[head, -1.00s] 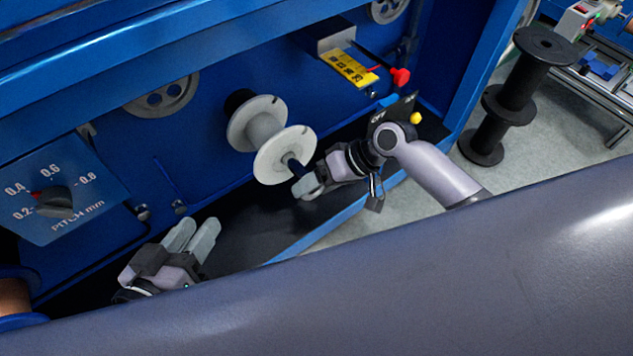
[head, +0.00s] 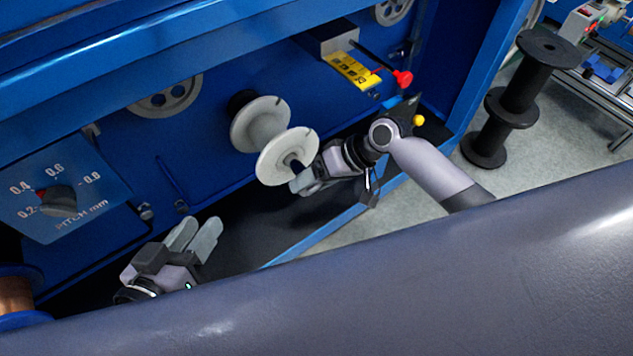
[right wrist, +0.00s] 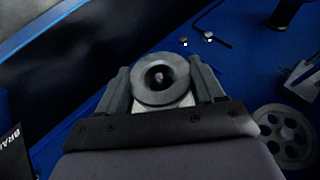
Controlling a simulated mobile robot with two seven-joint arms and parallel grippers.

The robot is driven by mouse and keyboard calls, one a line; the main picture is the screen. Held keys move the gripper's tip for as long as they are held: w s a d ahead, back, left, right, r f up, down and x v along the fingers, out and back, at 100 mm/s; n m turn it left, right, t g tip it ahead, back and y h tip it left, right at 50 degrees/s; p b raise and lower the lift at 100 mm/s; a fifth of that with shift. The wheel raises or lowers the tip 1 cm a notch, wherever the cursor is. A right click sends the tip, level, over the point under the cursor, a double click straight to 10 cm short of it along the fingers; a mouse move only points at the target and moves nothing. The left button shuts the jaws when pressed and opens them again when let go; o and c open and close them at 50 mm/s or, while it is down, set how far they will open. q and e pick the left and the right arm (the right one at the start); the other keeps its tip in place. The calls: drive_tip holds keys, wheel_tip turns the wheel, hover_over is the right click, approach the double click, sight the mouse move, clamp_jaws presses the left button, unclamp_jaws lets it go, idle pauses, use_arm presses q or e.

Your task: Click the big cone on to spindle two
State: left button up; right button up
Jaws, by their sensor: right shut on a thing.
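A white two-flanged piece, apparently the big cone (head: 266,126), is in front of the blue machine panel in the head view. Its back flange is close to a black round part (head: 240,101), apparently the spindle. I cannot tell whether the two are engaged. My right gripper (head: 302,183) is at the cone's front end, shut on it at a short dark stub. In the right wrist view a round grey face with a dark centre (right wrist: 160,78) sits between the fingers. My left gripper (head: 195,236) is low at the left, with its fingers apart and nothing visible between them.
A pitch dial (head: 60,199) is at the left. A yellow scale (head: 351,70) and a red knob (head: 403,79) are above right of the cone. Spoked wheels (head: 165,97) are on the panel. A black spool stack (head: 515,100) stands on the floor at right.

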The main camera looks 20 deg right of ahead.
sight(303, 165)
drive_tip(key=shift+w+a, duration=0.25)
drive_tip(key=shift+w, duration=0.4)
idle(0.6)
drive_tip(key=shift+w, duration=0.1)
drive_tip(key=shift+w+a+b, duration=0.15)
drive_tip(key=shift+w+a, duration=0.05)
drive_tip(key=shift+w, duration=0.35)
drive_tip(key=shift+w+a+b, duration=0.15)
drive_tip(key=shift+w+a, duration=0.05)
drive_tip(key=shift+w, duration=0.35)
drive_tip(key=shift+w+a, duration=0.1)
drive_tip(key=shift+w, duration=0.1)
idle(0.6)
drive_tip(key=shift+w, duration=0.15)
